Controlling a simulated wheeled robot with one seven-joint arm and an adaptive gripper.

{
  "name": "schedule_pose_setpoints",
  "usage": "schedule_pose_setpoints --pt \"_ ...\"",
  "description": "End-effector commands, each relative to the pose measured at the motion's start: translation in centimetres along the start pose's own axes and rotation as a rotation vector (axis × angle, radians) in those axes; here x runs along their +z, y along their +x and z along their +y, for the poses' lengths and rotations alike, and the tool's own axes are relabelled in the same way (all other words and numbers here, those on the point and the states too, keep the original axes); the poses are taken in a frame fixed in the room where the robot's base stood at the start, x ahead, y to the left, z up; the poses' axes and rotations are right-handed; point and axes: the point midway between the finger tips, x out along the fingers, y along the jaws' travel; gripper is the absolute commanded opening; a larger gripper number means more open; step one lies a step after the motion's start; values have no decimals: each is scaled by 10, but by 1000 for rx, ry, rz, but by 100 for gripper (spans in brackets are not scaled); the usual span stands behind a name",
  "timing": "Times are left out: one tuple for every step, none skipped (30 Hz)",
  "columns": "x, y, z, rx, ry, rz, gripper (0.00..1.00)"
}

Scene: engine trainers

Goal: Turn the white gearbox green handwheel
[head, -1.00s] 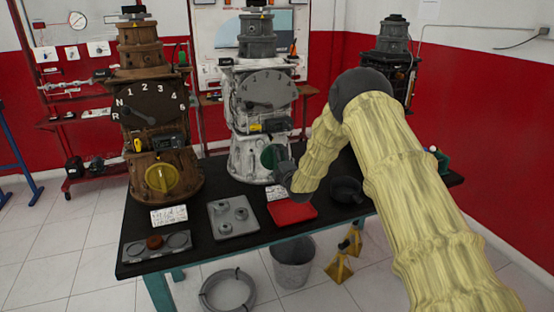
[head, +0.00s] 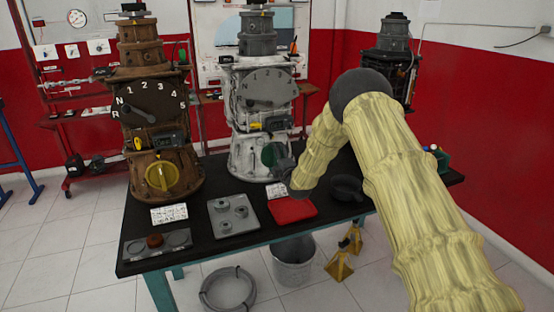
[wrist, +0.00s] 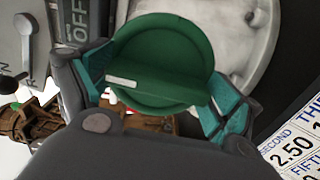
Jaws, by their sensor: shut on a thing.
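The white gearbox (head: 243,157) stands upright on the black table. Its green handwheel (head: 269,155) is low on its front, partly hidden by my gripper in the head view. In the wrist view the green handwheel (wrist: 160,62) fills the upper middle, a round disc with a raised bar and a small pale mark on it. My gripper (wrist: 160,85) is shut on the handwheel, with one teal-padded finger on either side of it. In the head view my gripper (head: 284,164) reaches the wheel from the right.
A brown gearbox (head: 150,100) with a yellow handwheel (head: 161,177) stands to the left. In front lie a grey tray (head: 216,228), a red tray (head: 291,210) and label cards. A black bowl (head: 346,188) sits under my arm. A bucket (head: 293,265) stands on the floor.

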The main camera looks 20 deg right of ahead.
Motion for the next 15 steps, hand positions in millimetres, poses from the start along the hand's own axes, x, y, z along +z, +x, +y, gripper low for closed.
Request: schedule_pose_setpoints --pt "1 0 -2 -1 15 -2 67" --pt "1 0 -2 -1 26 -2 67" --pt "1 0 -2 -1 45 -2 67" --pt "1 0 -3 -1 60 -2 67" --pt "1 0 -3 -1 79 -2 67" --pt "1 0 -3 -1 105 -2 67" --pt "1 0 -4 -1 125 -2 67" --pt "1 0 -4 -1 149 -2 67" --pt "1 -1 -4 -2 181 -2 67" --pt "1 -1 -5 -2 207 -2 67" --pt "1 -1 -5 -2 234 -2 67" --pt "1 -1 -5 -2 271 -2 67" --pt "1 -1 -5 -2 299 -2 67" --pt "1 -1 -5 -2 328 -2 67" --pt "1 -1 -5 -1 367 -2 67"
